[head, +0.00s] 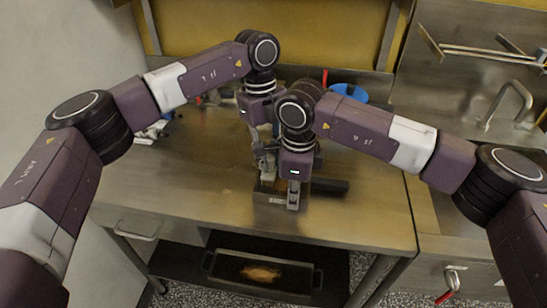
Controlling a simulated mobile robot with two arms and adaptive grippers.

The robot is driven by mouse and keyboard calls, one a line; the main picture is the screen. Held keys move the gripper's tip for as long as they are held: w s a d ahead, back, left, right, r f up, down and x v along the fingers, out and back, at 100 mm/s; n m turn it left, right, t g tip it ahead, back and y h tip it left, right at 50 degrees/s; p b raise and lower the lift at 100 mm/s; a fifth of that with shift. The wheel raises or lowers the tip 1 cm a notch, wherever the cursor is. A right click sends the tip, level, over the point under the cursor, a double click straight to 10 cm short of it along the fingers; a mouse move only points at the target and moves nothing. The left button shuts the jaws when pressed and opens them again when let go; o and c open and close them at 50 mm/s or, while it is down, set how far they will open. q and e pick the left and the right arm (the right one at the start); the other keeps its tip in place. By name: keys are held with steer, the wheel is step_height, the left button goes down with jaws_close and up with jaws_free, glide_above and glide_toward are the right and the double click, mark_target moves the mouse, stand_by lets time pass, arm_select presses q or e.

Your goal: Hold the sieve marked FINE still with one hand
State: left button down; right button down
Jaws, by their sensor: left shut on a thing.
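A small metal piece with a pale label plate (277,200), which looks like the sieve, is on the steel table below my grippers. The writing on the plate is too small to read. A dark bar like a handle (330,186) sticks out to its right. My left gripper (264,170) points down at the back left of this piece and is shut on it. My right gripper (293,198) points down in front, over the right end of the label plate. Its fingers are seen edge-on, so their opening is unclear. My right arm hides much of the middle.
A blue round thing (349,92) and several small items stand along the table's back edge, partly hidden. White items (152,131) lie at the left edge. A tray (262,271) rests on the shelf below. A sink is at the right. The table's front left is clear.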

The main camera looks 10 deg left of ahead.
arm_select(q)
steer(key=shift+r, duration=0.1)
steer(key=shift+r, duration=2.9)
steer(key=shift+r, duration=1.5)
steer(key=shift+s+f, duration=0.25)
steer(key=shift+f, duration=0.95)
steer(key=shift+s+f, duration=0.2)
steer(key=shift+f, duration=1.05)
steer(key=shift+s+f, duration=0.25)
steer(key=shift+f, duration=0.95)
steer(key=shift+f, duration=1)
